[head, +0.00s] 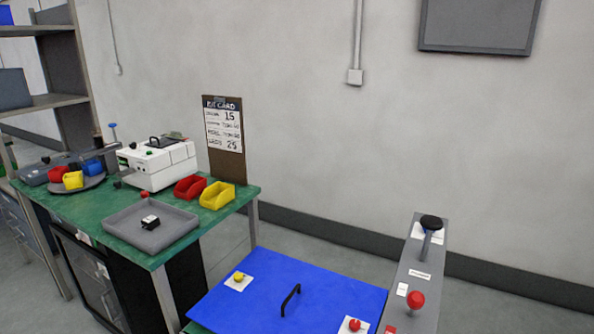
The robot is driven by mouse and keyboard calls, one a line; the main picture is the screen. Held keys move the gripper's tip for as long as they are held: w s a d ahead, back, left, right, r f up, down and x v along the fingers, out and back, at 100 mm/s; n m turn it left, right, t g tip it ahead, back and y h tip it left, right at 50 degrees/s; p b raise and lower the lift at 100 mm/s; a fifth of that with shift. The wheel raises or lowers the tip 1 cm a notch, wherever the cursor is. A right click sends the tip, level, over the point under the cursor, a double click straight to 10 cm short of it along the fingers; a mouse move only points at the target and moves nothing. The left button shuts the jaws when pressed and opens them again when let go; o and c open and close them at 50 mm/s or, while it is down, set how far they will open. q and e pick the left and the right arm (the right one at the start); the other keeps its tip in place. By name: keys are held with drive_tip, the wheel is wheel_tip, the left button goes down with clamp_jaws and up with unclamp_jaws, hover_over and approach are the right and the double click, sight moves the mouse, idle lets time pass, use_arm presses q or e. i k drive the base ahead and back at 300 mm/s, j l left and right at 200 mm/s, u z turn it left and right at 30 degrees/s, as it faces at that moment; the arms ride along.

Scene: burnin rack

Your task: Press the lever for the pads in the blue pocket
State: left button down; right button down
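A dark round tray (75,186) on the green bench at the left carries small coloured pockets: a red one (58,174), a yellow one (73,180) and a blue one (92,167). The blue pocket is at the back right of the tray; its contents are too small to tell. A blue-topped lever (113,128) stands upright behind it. A black-knobbed lever (430,226) and a red-knobbed lever (415,301) stand on a grey panel at the right. Neither of my grippers is in view.
A white machine (157,163) stands beside the round tray. Red (190,187) and yellow (217,195) bins sit before a card board (224,165). A blue lid (255,308) with a handle lies in front.

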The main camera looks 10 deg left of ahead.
sight(111, 125)
drive_tip(key=l+u, duration=0.3)
drive_tip(key=k+l+u, duration=0.1)
drive_tip(key=l+u, duration=0.2)
drive_tip(key=l, duration=0.2)
drive_tip(key=l+u, duration=0.65)
drive_tip(key=l, duration=0.2)
drive_tip(key=l+u, duration=0.6)
drive_tip(key=l, duration=0.2)
drive_tip(key=l+u, duration=0.4)
drive_tip(key=l, duration=0.5)
drive_tip(key=l+u, duration=0.2)
drive_tip(key=l, duration=0.7)
drive_tip(key=l+u, duration=0.2)
drive_tip(key=l, duration=0.7)
drive_tip(key=k+l+u, duration=0.15)
drive_tip(key=l, duration=0.75)
drive_tip(key=l+u, duration=0.3)
drive_tip(key=l, duration=0.15)
drive_tip(key=l+u, duration=0.25)
drive_tip(key=l, duration=0.2)
